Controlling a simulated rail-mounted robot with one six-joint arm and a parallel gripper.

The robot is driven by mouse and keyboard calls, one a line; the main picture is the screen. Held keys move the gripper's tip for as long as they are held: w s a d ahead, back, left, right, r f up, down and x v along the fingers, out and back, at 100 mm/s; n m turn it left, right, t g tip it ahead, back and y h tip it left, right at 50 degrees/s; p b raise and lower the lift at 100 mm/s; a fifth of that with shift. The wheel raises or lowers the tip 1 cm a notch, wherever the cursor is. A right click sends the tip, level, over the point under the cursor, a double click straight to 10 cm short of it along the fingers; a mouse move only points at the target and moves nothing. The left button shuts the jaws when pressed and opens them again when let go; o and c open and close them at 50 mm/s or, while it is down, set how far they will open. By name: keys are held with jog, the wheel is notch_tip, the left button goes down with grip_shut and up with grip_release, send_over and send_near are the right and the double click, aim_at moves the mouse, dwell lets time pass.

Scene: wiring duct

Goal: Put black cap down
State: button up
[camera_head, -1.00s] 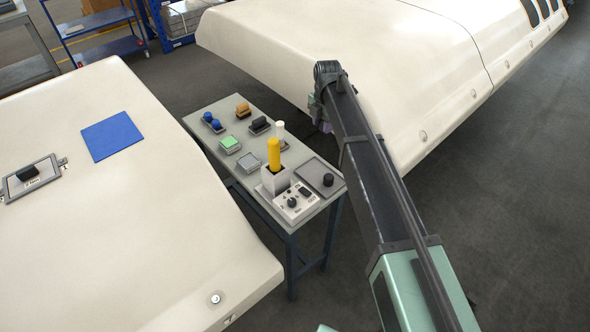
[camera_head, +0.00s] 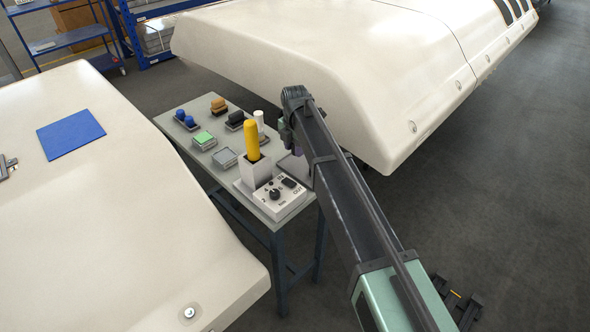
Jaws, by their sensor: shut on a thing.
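My gripper (camera_head: 286,131) is largely hidden behind the end of my arm, at the right side of the work table (camera_head: 225,108). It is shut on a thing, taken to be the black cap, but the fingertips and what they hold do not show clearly. A grey tray (camera_head: 292,166) lies at the table's right end, partly covered by my arm. Any black piece on the tray is hidden.
A white box with a yellow cylinder (camera_head: 252,140) and a control box with a black knob (camera_head: 276,194) stand beside the tray. Several small parts fill the table's back. Large cream panels (camera_head: 290,60) flank the table, one behind my arm.

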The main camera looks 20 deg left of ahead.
aim_at(295, 163)
notch_tip(295, 163, down, 4)
jog(key=b, duration=0.4)
jog(key=shift+f, duration=0.25)
jog(key=shift+r, duration=0.3)
jog(key=shift+f, duration=0.25)
jog(key=o, duration=0.8)
jog(key=shift+r, duration=0.1)
jog(key=shift+o, duration=0.2)
notch_tip(295, 163, up, 13)
jog(key=p, duration=1.2)
jog(key=shift+f, duration=0.25)
jog(key=shift+f, duration=0.1)
